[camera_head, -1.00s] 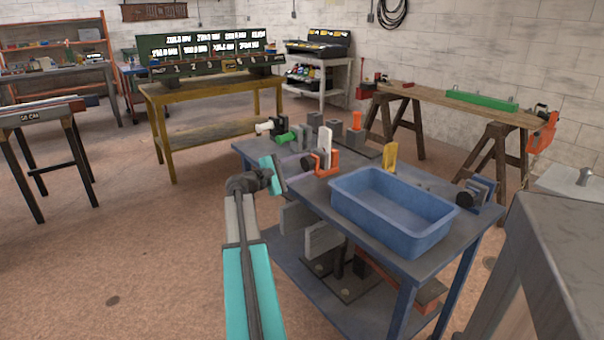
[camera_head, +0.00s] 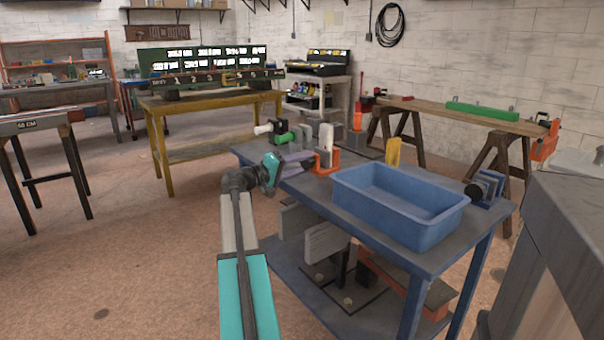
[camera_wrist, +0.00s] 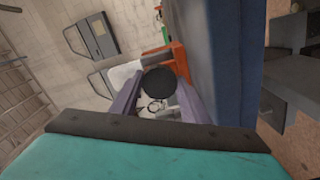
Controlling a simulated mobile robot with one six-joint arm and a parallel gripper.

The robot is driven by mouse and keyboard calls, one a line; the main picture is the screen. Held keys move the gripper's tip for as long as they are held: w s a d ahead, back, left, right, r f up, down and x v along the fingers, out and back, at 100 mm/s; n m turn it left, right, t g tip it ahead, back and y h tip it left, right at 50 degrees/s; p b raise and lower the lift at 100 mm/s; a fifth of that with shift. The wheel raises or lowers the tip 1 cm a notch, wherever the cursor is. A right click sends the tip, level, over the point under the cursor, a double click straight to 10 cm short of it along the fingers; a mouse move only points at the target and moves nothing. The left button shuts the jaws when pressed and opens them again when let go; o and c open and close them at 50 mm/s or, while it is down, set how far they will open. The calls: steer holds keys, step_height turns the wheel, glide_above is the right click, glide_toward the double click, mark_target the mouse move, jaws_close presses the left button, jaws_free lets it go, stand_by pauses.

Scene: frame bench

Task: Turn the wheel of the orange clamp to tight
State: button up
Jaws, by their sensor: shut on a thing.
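The orange clamp (camera_head: 329,160) stands upright on the blue workbench (camera_head: 240,147), to the left of the blue bin. In the wrist view its orange frame (camera_wrist: 178,60) shows behind a round dark wheel (camera_wrist: 159,81). My gripper (camera_head: 308,163) reaches in from the left. In the wrist view my gripper (camera_wrist: 157,92) has its two purple fingers on either side of the wheel, shut on it. A pale block (camera_wrist: 122,74) is beside the clamp frame.
A blue bin (camera_head: 345,197) stands close on the right of the clamp. A yellow upright piece (camera_head: 393,152) is behind the bin. A clamp with a green part (camera_head: 283,138) is at the back left of the bench. Open floor lies to the left.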

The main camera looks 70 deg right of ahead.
steer(key=m+b, duration=0.4)
steer(key=shift+f, duration=0.25)
steer(key=shift+r+m+b, duration=0.15)
steer(key=shift+m+b, duration=0.45)
steer(key=shift+m, duration=0.4)
steer(key=o, duration=1.1)
steer(key=shift+c, duration=0.2)
steer(key=shift+w+a, duration=0.1)
steer(key=p+v, duration=0.3)
steer(key=v, duration=1)
steer(key=shift+a, duration=0.25)
steer(key=shift+w, duration=0.1)
